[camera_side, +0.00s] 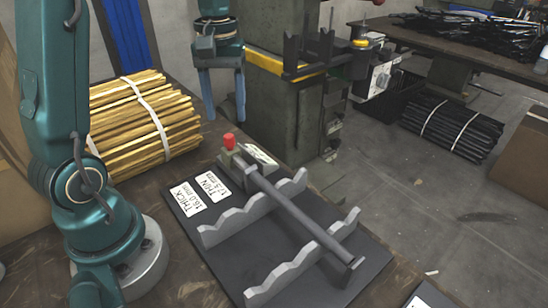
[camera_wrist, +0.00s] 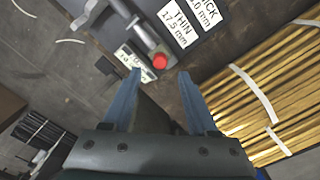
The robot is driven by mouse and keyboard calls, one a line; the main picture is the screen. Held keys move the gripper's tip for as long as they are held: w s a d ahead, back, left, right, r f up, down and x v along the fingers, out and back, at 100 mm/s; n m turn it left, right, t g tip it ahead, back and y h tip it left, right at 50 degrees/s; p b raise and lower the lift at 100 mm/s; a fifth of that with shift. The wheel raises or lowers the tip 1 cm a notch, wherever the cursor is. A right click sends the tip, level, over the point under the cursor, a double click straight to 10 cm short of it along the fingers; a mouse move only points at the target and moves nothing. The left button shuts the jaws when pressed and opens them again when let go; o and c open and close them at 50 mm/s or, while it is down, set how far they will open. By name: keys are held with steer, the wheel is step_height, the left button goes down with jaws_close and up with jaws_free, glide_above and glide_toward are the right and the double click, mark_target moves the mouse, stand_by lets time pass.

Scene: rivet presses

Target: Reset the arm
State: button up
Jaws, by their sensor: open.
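My gripper (camera_side: 226,118) hangs with its blue fingers pointing down, behind the dark plate and in front of the press column. The fingers are apart with nothing between them. In the wrist view my gripper (camera_wrist: 160,73) is also open and empty. The red knob (camera_wrist: 160,62) shows beyond the gap between the fingertips, and also in the side view (camera_side: 229,141). A grey rod (camera_side: 300,216) lies across two notched grey rails (camera_side: 254,214) on the dark plate (camera_side: 210,245), apart from the gripper.
Labels reading THICK (camera_side: 186,196) and THIN (camera_side: 212,183) lie on the plate. A strapped bundle of yellow rods (camera_side: 145,120) stands to its left. The green press (camera_side: 283,100) with its black fixture stands behind. A dark rod bundle (camera_side: 452,128) and a cluttered table (camera_side: 470,50) are farther right.

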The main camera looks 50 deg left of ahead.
steer(key=s+d+r+m+t, duration=0.1)
steer(key=s+d+m+t, duration=0.4)
steer(key=s+d+m, duration=0.4)
steer(key=shift+s+d+t, duration=0.3)
steer(key=shift+s+d, duration=0.5)
steer(key=shift+d, duration=0.2)
